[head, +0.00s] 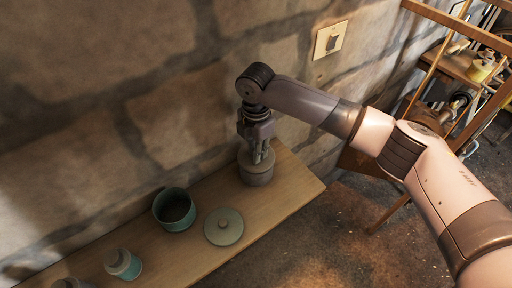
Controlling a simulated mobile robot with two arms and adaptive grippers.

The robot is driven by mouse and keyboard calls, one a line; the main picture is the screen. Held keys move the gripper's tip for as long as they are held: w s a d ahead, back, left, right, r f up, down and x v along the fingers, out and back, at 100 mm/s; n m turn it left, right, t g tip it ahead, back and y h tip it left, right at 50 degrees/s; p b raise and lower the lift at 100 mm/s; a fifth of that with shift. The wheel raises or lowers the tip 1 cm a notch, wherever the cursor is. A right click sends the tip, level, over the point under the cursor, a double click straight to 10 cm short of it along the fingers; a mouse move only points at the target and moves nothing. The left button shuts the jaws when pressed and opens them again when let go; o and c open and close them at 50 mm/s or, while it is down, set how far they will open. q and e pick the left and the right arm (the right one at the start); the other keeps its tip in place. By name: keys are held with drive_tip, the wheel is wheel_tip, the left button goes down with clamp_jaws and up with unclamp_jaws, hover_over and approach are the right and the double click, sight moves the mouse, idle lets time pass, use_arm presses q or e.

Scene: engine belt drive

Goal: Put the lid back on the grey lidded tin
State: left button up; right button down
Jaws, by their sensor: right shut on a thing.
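The grey tin (257,177) stands upright near the right end of the wooden shelf. My right gripper (261,158) points down right over its top, with its fingers shut on what looks like the grey lid's knob. The fingers hide much of the lid, and I cannot tell whether the lid is fully seated on the tin. My left gripper is not in view.
An open teal pot (161,207) and a teal-grey lid with a knob (223,227) are on the wooden shelf (185,258). A small teal jar (122,265) stands at lower left, beside a partly cut-off grey item (72,283). A stone wall runs behind.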

idle(0.3)
drive_tip(key=c, duration=1.4)
unclamp_jaws()
drive_tip(key=shift+o, duration=0.5)
drive_tip(key=o, duration=0.4)
drive_tip(key=shift+r, duration=0.1)
drive_tip(key=shift+r+p, duration=3.45)
drive_tip(key=shift+p, duration=0.1)
drive_tip(key=shift+c, duration=0.3)
